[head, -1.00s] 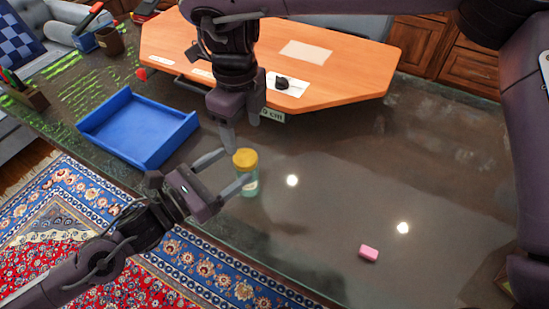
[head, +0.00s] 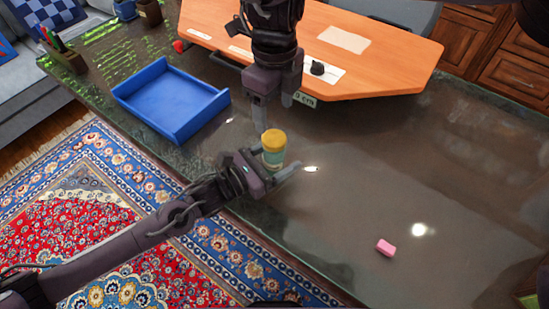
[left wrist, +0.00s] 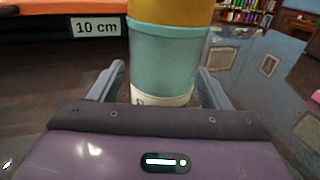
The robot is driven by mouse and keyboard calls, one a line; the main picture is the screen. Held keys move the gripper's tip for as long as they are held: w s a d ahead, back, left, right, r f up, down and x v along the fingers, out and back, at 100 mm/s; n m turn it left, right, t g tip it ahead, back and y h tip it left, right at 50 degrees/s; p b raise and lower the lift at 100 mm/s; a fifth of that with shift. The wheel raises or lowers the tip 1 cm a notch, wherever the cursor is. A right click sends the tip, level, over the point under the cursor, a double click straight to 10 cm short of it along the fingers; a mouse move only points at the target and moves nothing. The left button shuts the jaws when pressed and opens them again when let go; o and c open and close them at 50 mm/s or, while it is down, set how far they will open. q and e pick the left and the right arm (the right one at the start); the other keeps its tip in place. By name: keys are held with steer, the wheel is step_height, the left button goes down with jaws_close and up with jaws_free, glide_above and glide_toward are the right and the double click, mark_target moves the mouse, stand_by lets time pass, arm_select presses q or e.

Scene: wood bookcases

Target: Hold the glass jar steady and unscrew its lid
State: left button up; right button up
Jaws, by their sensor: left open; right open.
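The glass jar (head: 273,158) is teal with a yellow lid (head: 274,138) and stands upright on the dark table. My left gripper (head: 277,165) is open, with its fingers on either side of the jar's body. In the left wrist view the jar (left wrist: 163,60) fills the middle between the open fingers (left wrist: 160,90), and the lid (left wrist: 168,12) is cut off at the top. A white label shows low on the jar. My right gripper (head: 273,112) is open and points down, above and behind the lid, apart from it.
A blue tray (head: 205,115) lies to the left. An orange wooden board (head: 390,65) with a "10 cm" label stands behind the jar. A pink block (head: 386,247) lies at the right front. The table (head: 420,160) right of the jar is clear.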

arm_select(q)
steer(key=shift+w+d, duration=0.25)
steer(key=shift+d, duration=0.15)
